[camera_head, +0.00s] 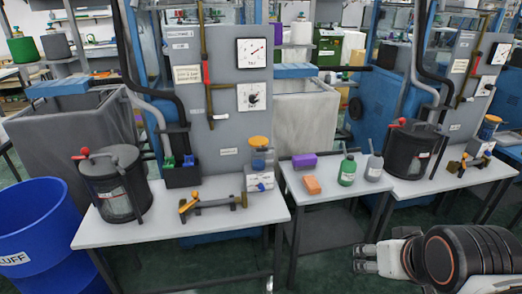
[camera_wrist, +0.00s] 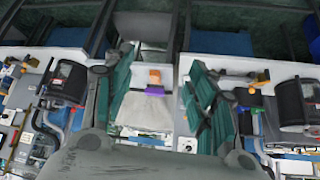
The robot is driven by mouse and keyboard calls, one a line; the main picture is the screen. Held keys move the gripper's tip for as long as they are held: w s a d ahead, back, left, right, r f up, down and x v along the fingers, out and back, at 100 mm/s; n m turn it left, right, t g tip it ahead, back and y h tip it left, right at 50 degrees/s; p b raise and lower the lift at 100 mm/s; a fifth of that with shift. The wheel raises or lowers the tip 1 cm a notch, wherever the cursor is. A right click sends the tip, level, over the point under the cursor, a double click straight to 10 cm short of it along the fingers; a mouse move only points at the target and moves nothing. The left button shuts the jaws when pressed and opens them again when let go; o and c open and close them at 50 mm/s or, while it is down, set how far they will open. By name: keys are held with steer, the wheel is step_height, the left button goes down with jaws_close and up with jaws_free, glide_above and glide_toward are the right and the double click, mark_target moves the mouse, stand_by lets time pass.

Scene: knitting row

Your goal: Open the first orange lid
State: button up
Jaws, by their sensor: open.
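An orange lid (camera_head: 258,142) sits on a clear jar on a small white unit at the right end of the left table. A second orange lid (camera_head: 492,119) tops a similar jar at the far right station. My gripper (camera_head: 362,258) is at the lower right of the head view, in front of the tables and well apart from both lids. In the wrist view my gripper (camera_wrist: 160,75) has its green-padded fingers spread with nothing held between them. That view looks upside down, and I cannot tell the lids there for sure.
The left table (camera_head: 225,226) also bears a dark canister (camera_head: 115,182) and a brass clamp (camera_head: 205,203). The middle table holds a purple box (camera_head: 304,161), an orange block (camera_head: 312,185) and a green bottle (camera_head: 347,170). A blue bin (camera_head: 40,235) stands left. Floor before the tables looks clear.

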mark_target(262, 148)
steer(key=w+a+r+t+y+p, duration=0.1)
steer(key=w+a+t, duration=0.15)
steer(key=w, duration=0.85)
steer(key=w+a+r+n+t, duration=0.15)
steer(key=w+a, duration=0.25)
steer(key=w, duration=0.6)
steer(key=w+a+r+t+y+p, duration=0.1)
steer(key=w+a+t, duration=0.15)
steer(key=w, duration=0.85)
steer(key=w+a+f+n+t+y+p, duration=0.2)
steer(key=w+a+f+t+y, duration=0.15)
steer(key=w+a+f, duration=0.95)
steer(key=shift+h, duration=0.25)
steer(key=b+x, duration=0.1)
steer(key=x, duration=0.3)
steer(key=b+x, duration=0.1)
steer(key=x, duration=0.4)
steer(key=a+f+b+x, duration=0.1)
steer(key=b+x, duration=0.1)
steer(key=x, duration=0.2)
steer(key=shift+a, duration=0.2)
jaws_close()
